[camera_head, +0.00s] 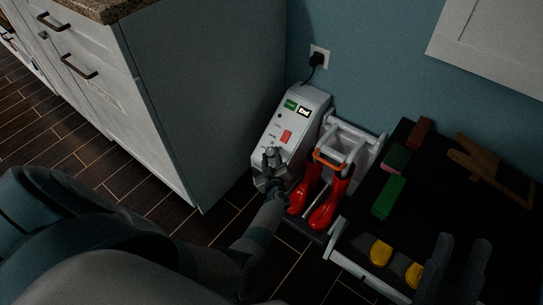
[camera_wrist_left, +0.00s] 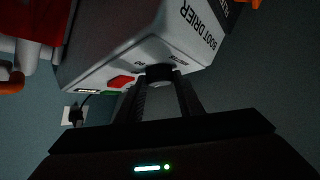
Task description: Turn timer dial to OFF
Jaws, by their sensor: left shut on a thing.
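The boot dryer's control box (camera_head: 308,103) is white and stands on the floor against the wall. My left gripper (camera_head: 271,157) is at the lower front of its sloped panel. In the left wrist view, the dark round timer dial (camera_wrist_left: 158,72) sits between my left fingertips (camera_wrist_left: 160,85), which are shut on it. Small lettering lies on both sides of the dial, too blurred to read, so its setting cannot be told. In the head view the gripper hides the dial. My right gripper (camera_head: 457,268) is at the lower right, its two dark fingers apart and empty.
A red switch (camera_head: 286,136) and a green light (camera_head: 291,104) are on the panel. Red boots (camera_head: 329,203) stand on the dryer beside the box. A dark bench (camera_head: 414,190) with brushes and green blocks is at right; a white cabinet (camera_head: 195,90) is at left.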

